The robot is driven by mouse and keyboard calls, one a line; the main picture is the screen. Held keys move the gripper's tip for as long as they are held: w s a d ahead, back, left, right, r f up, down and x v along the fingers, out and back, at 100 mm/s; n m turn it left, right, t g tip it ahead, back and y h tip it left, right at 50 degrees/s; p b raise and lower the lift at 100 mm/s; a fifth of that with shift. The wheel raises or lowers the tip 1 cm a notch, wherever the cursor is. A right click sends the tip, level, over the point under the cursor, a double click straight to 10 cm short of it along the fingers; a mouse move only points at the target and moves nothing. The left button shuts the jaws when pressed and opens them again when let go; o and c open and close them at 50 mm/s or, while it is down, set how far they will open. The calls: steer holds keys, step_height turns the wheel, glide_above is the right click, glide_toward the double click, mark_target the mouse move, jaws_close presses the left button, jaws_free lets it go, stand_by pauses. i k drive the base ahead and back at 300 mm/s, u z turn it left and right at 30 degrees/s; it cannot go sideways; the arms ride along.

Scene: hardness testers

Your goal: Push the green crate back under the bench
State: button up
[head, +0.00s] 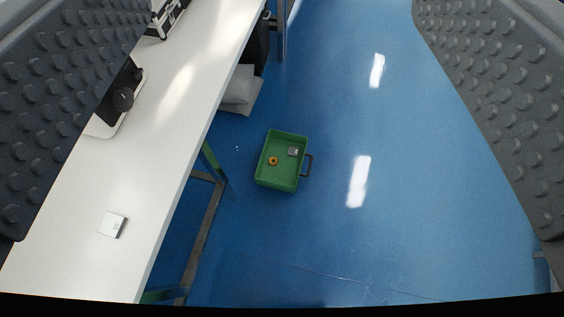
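The green crate (265,183) stands on the blue floor, just to the right of the bench. It is open on top, with a dark handle (308,166) on its right side. An orange ring and a small grey block lie in it. The white-topped bench (160,170) runs along the left, its green and grey legs showing below its edge. My gripper (285,225) shows as two dark studded fingers at the left and right edges of the picture. They are wide apart with nothing between them, high above the crate and not touching it.
Grey bags (240,90) and a black item (260,45) lie under the bench beyond the crate. A black device (122,98) and a small white block (112,224) sit on the bench top. The blue floor (430,200) right of the crate is clear.

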mark_target(284, 176)
steer(key=u, duration=0.05)
steer(key=k, duration=0.3)
steer(key=z, duration=0.55)
steer(key=i, duration=1.85)
steer(key=u, duration=0.6)
